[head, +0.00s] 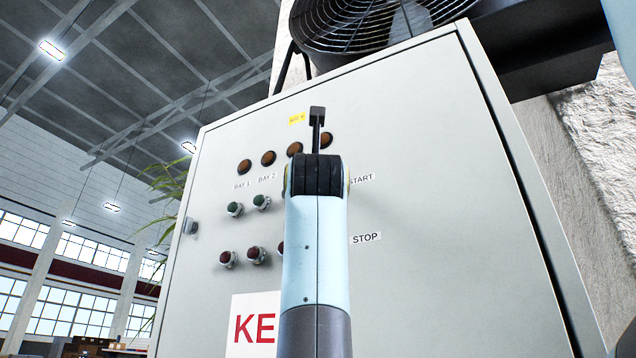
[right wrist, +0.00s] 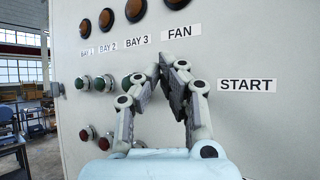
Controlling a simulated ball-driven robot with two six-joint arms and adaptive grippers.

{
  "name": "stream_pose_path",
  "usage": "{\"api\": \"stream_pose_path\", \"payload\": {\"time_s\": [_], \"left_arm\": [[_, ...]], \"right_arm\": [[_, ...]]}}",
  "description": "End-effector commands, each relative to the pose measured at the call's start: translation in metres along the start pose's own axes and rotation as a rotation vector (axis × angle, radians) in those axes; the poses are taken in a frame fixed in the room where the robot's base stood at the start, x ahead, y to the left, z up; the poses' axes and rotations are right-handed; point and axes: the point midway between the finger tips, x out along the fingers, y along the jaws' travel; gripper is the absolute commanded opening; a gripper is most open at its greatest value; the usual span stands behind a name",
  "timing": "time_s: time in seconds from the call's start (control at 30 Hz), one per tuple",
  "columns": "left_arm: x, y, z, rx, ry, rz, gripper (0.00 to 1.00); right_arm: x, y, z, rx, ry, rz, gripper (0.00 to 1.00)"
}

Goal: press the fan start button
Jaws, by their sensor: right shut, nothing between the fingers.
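The grey control cabinet (head: 420,120) fills the middle of the head view. My right arm rises in front of it and hides my right gripper there. In the right wrist view my right gripper (right wrist: 172,66) is shut and empty, its fingertips together below the FAN label (right wrist: 181,31) and left of the START label (right wrist: 247,85). The fan start button is hidden behind the fingers. I cannot tell whether the tips touch it. Green buttons of the bays (right wrist: 104,83) show left of the gripper. My left gripper is not in view.
Red buttons (head: 228,258) sit in the row below, level with the STOP label (head: 366,238). Amber lamps (head: 268,158) line the top row. A large caged fan (head: 365,25) stands above the cabinet. Plant leaves (head: 168,185) hang at its left edge.

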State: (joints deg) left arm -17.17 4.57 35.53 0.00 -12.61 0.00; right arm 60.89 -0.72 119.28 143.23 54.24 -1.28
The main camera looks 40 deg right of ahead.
Motion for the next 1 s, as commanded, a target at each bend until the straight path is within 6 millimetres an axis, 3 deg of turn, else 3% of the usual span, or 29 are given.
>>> {"api": "stream_pose_path", "payload": {"time_s": [1.0], "left_arm": [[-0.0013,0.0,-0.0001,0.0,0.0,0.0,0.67]], "right_arm": [[0.0055,-0.0038,-0.0043,0.0,0.001,0.0,0.0]]}}
